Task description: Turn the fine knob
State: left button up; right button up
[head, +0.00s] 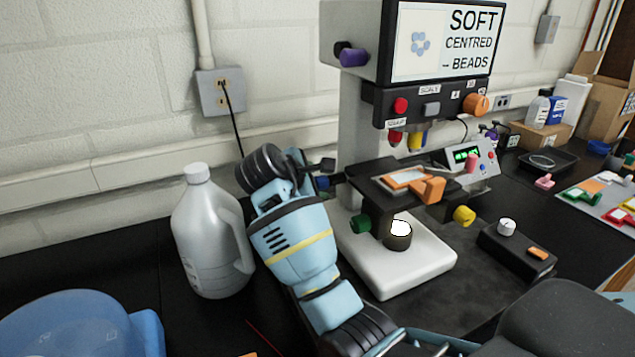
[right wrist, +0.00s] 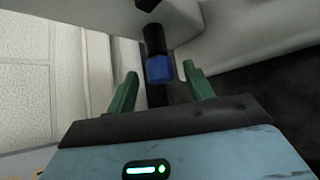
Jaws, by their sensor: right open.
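A microscope-like machine with a white base (head: 415,268) stands on the black bench in the head view. It carries a blue knob (head: 322,182) at its left side, a green knob (head: 361,223) lower down and a yellow knob (head: 464,215) on the right. No label marks which is the fine knob. My right gripper (right wrist: 160,72) is open, its two green fingers on either side of the blue knob (right wrist: 159,68) in the right wrist view. I see a gap on both sides; contact does not show. In the head view my right wrist hides the fingertips. My left gripper is out of view.
A grey jug (head: 208,235) stands close left of my right wrist. A blue translucent container (head: 75,325) is at the front left. A black control box (head: 517,252) and a dark tray (head: 548,161) lie to the right. The wall is close behind.

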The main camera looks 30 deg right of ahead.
jog(key=v, duration=0.6)
jog(key=shift+s+a+r, duration=0.15)
jog(key=shift+a+r, duration=0.05)
jog(key=shift+a, duration=0.05)
